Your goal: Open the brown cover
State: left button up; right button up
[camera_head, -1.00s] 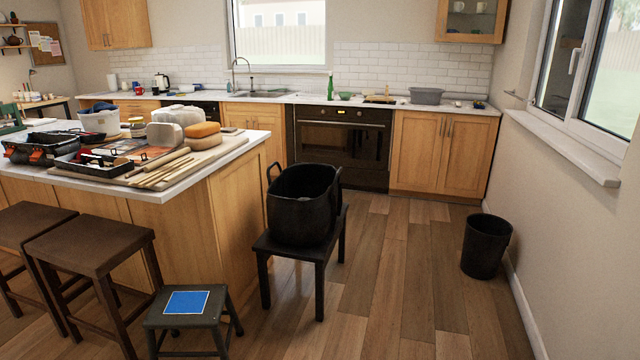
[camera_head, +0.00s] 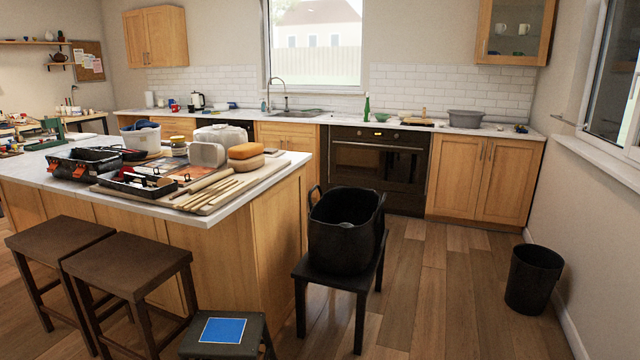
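I cannot make out a clearly brown cover in this view. On the island worktop (camera_head: 90,188) are a black toolbox (camera_head: 82,164), a black tray of tools (camera_head: 140,183) and a white bucket (camera_head: 141,136). A jar (camera_head: 178,146), a whitish translucent container (camera_head: 221,135) and an orange-brown sponge-like block (camera_head: 245,151) also stand there. Neither of my grippers is in view.
Two dark stools (camera_head: 128,262) and a small step stool with a blue square (camera_head: 222,330) stand before the island. A black tub (camera_head: 345,235) sits on a black bench (camera_head: 362,279). A black bin (camera_head: 533,279) stands right. Floor between bench and bin is free.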

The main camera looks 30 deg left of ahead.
aim_at(186, 170)
jog(key=j+z, duration=0.4)
jog(key=j, duration=0.35)
jog(key=j+z, duration=0.1)
jog(key=j, duration=0.3)
jog(key=k+j+z, duration=0.15)
jog(key=j, duration=0.2)
jog(key=j+z, duration=0.1)
jog(key=j, duration=0.25)
jog(key=k+j+z, duration=0.15)
jog(key=j, duration=0.2)
jog(key=k+j, duration=0.1)
jog(key=j, duration=0.3)
jog(key=k+j, duration=0.1)
jog(key=j, duration=0.25)
jog(key=k+j, duration=0.1)
jog(key=j, duration=0.3)
jog(key=k+j, duration=0.15)
jog(key=j, duration=0.2)
jog(key=k+j+z, duration=0.1)
jog(key=j, duration=0.3)
jog(key=k+j, duration=0.1)
jog(key=j, duration=0.25)
